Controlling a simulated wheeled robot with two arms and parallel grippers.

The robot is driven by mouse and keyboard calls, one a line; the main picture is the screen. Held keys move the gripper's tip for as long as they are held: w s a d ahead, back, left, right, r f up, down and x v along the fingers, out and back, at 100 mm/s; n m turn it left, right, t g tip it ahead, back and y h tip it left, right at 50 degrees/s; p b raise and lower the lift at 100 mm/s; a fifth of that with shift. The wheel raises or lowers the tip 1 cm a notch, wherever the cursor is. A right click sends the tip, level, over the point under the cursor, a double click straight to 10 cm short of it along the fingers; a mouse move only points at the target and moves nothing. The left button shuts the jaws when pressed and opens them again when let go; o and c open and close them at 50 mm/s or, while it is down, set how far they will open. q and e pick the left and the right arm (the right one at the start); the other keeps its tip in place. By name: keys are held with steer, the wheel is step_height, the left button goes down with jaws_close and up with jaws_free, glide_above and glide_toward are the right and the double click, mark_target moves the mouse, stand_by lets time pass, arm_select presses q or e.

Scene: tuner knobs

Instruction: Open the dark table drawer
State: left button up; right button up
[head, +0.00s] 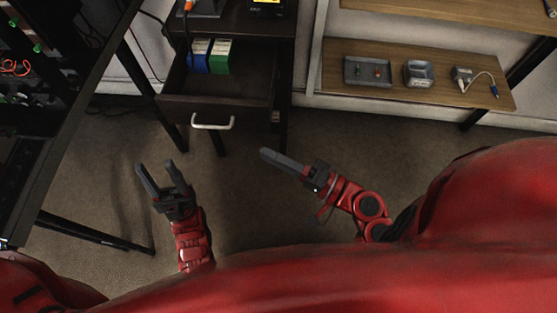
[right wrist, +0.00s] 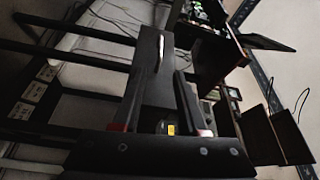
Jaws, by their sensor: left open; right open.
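The dark table drawer (head: 180,106) stands pulled out from the dark table (head: 255,22), and its inside shows in the head view. A pale bar handle (head: 213,124) is on its front; it also shows in the right wrist view (right wrist: 161,46). My left gripper (head: 155,165) is open and empty, in front of and to the left of the handle, apart from it. My right gripper (head: 265,154) is open and empty, to the right of the handle and apart from it. Its fingers (right wrist: 160,88) show in the right wrist view.
Blue and green boxes (head: 218,57) stand inside the drawer. A wooden shelf (head: 330,75) at right holds a grey tray (head: 367,71) and small devices. A dark rack (head: 60,115) is at left. The carpet (head: 250,210) between my grippers is clear.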

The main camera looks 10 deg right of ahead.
steer(key=shift+s+d, duration=0.4)
steer(key=shift+s, duration=0.05)
stand_by(0.4)
